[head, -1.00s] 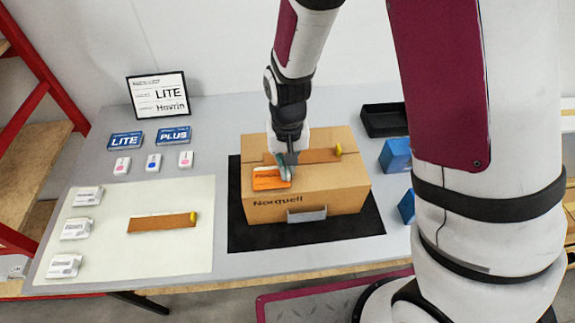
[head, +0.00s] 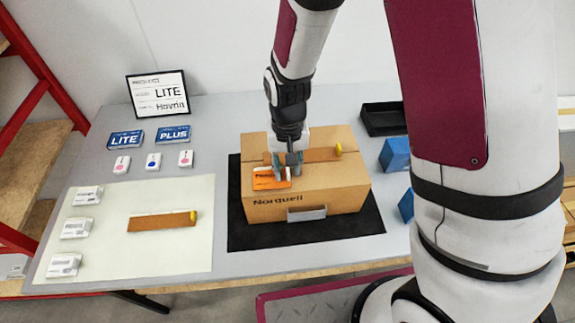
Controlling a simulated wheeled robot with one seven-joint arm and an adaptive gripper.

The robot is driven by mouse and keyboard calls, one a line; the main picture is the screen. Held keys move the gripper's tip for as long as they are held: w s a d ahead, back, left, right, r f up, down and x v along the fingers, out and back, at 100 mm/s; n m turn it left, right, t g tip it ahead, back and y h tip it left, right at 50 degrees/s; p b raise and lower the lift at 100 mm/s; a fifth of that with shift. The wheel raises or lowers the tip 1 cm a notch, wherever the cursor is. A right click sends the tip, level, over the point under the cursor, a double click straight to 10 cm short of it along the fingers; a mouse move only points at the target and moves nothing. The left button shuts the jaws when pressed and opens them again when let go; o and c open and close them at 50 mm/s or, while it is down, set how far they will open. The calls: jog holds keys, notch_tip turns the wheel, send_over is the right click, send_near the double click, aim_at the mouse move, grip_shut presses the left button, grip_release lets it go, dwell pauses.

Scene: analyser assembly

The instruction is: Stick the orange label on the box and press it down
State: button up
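The brown cardboard box (head: 335,188) marked "Norquell" stands closed on a black mat (head: 240,232), with brown tape along its top. The orange label (head: 264,183) lies at the left front of the box's top face. My gripper (head: 286,170) points down over the label's right part, its two fingers spread apart. The fingers hide part of the label. I cannot tell whether the fingertips touch it or how firmly it lies on the box.
A pale sheet (head: 110,260) at the left holds a brown strip (head: 160,222) and several white packets. Blue LITE (head: 125,140) and PLUS (head: 173,134) boxes and a framed sign (head: 158,94) stand behind. A black tray (head: 384,120) and blue blocks (head: 395,155) are at the right.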

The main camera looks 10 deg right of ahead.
jog(key=shift+r+p, duration=1.6)
jog(key=shift+r, duration=1.9)
jog(key=shift+a, duration=0.1)
grip_shut()
jog(key=a+n, duration=0.1)
jog(key=n, duration=1.1)
send_near(265, 179)
jog(key=shift+f+b, duration=1.15)
jog(key=shift+f, duration=1.6)
jog(key=shift+f+b, duration=0.3)
jog(key=shift+f, duration=0.7)
